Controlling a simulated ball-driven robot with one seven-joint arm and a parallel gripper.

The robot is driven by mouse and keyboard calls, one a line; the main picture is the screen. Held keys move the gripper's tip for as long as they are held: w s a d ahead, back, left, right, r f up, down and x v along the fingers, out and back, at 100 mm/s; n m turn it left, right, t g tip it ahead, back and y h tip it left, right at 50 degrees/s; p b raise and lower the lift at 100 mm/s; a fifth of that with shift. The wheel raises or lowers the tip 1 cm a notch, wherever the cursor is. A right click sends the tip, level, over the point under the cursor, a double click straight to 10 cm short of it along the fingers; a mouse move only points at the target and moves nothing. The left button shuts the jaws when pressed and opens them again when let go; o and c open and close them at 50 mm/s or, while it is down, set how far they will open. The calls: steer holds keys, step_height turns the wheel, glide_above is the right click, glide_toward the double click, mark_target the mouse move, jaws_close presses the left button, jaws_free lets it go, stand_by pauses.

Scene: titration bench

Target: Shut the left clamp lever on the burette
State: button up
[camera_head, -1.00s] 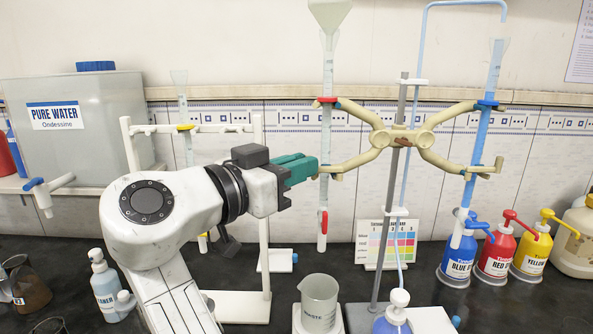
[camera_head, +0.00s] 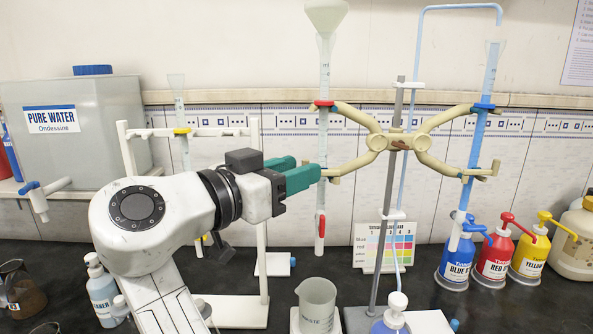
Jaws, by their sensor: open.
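The left burette (camera_head: 323,150) stands upright with a white funnel (camera_head: 326,16) on top and a red stopcock (camera_head: 321,225) low down. The beige double clamp (camera_head: 378,142) on the grey stand rod (camera_head: 390,200) reaches it with its left arms; a red piece sits at the upper grip. The lower left clamp end, with its lever (camera_head: 335,179), is beside the burette, just right of my gripper. My gripper (camera_head: 312,175) has green fingers, open, at the burette's left side. Whether they touch the lever cannot be told.
A waste beaker (camera_head: 317,304) stands below the left burette. The right burette (camera_head: 484,120) holds blue liquid. Blue, red and yellow bottles (camera_head: 495,257) stand at right. A white rack (camera_head: 262,210) stands behind my arm. A colour chart (camera_head: 384,247) leans behind the rod.

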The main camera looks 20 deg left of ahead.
steer(key=b+v, duration=0.1)
steer(key=v, duration=0.9)
